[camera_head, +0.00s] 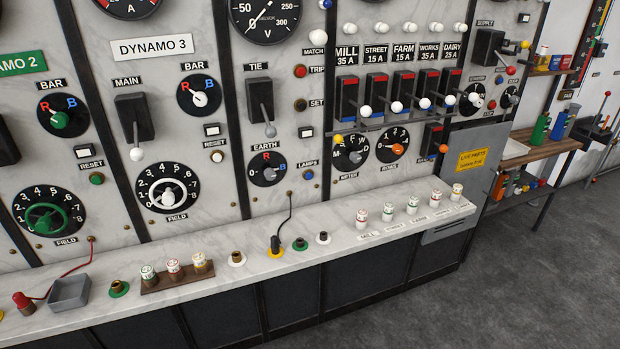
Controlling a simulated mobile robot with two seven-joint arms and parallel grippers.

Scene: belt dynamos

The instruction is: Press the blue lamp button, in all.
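The blue lamp button (308,175) is a small round button in a metal ring on the marble panel, just below the LAMPS label (307,164). It sits to the right of the EARTH dial (267,169) and above the counter. It is small in the head view, and I cannot tell whether it is pressed in. Nothing touches it or covers it. Neither of my grippers shows in the head view.
A marble counter (340,227) runs below the panel, with a black corded plug (275,244) standing on it. A green-ringed socket (299,244) and several white fuses stand farther right. The TIE lever (260,100) projects above. Grey floor lies open at right.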

